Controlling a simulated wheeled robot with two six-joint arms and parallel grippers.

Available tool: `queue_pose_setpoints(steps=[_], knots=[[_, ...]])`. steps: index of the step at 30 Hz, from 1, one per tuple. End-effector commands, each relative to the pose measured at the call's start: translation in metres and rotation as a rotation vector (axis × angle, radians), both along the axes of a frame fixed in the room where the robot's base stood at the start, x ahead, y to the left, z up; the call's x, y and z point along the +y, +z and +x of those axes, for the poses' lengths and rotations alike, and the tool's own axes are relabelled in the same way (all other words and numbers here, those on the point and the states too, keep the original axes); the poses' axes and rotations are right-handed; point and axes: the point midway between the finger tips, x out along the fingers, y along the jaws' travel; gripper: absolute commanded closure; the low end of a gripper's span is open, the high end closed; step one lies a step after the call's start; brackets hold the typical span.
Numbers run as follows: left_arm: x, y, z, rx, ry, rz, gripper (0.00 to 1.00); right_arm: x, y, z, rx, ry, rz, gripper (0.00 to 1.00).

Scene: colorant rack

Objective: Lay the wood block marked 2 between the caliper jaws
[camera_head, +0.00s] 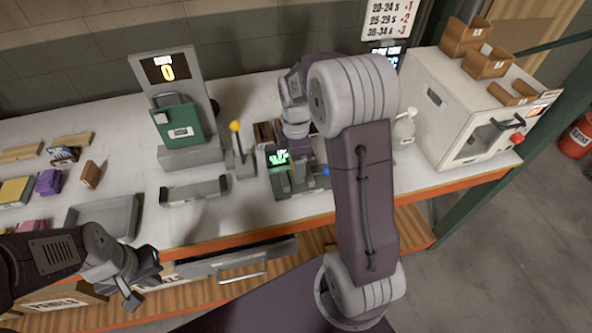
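The caliper (283,187) is a dark grey device with a lit green display, on the table at the middle. A blue knob (326,171) shows at its right; my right arm hides part of it, and its jaws are not clear. Dark brown wood blocks (263,134) stand just behind it; I cannot read a 2 on any. My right gripper (303,155) points down over the caliper, mostly hidden by my arm, so its fingers and any held block cannot be made out. My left gripper (146,279) is open and empty in front of the table edge, at lower left.
A yellow-knobbed lever (236,139), a grey bar (194,190) and a grey tray (104,216) stand left of the caliper. A white machine (447,117) stands right. A brown block (90,174) lies left.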

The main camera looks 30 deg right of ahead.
Motion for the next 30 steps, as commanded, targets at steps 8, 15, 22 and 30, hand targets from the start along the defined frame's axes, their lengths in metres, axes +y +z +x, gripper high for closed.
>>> queue_pose_setpoints(steps=[8,15,22,30], knots=[[0.0,0.0,0.0,0.0,0.0,0.0,1.0,0.0,-0.029,0.0,0.005,0.0,0.001,0.75],[0.0,0.0,0.0,0.0,0.0,0.0,1.0,0.0,-0.041,0.0,0.0,0.0,0.0,0.75],[0.0,-0.003,0.0,0.0,0.0,0.0,1.0,0.0,-0.045,0.0,0.001,0.0,0.0,0.75],[0.0,-0.002,0.0,0.0,0.0,0.0,1.0,0.0,-0.044,0.0,0.0,0.0,0.0,0.06]])
